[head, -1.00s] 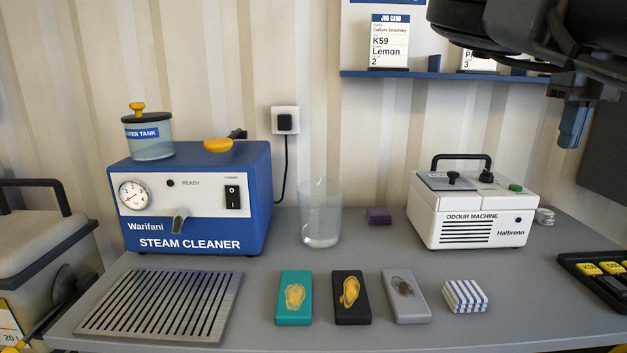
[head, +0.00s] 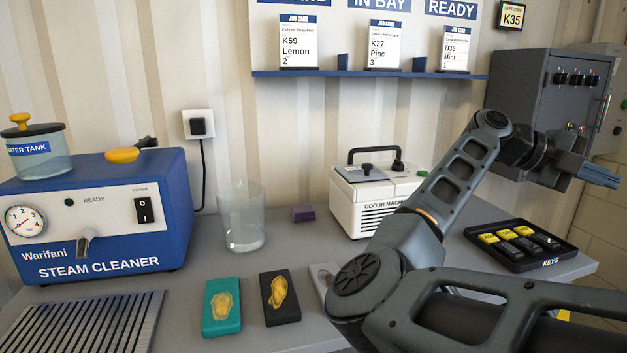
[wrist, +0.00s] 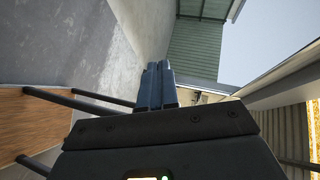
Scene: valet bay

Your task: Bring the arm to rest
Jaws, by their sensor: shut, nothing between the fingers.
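My gripper (head: 598,176) is at the right in the head view, raised above the bench and pointing right, in front of the grey key safe (head: 545,90). Its blue fingers are together with nothing between them. In the wrist view the shut fingers (wrist: 157,86) point away from the bench, toward a grey wall or floor and a green corrugated surface. My arm crosses the right half of the head view, bent at the elbow, and hides part of the bench and part of the odour machine (head: 350,205).
A black key tray (head: 510,255) lies below my gripper on the bench. The steam cleaner (head: 100,220) stands at the left, with a clear beaker (head: 242,225) beside it. Teal (head: 222,318) and black (head: 270,312) blocks lie at the front. Job cards (head: 385,45) stand on the wall shelf.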

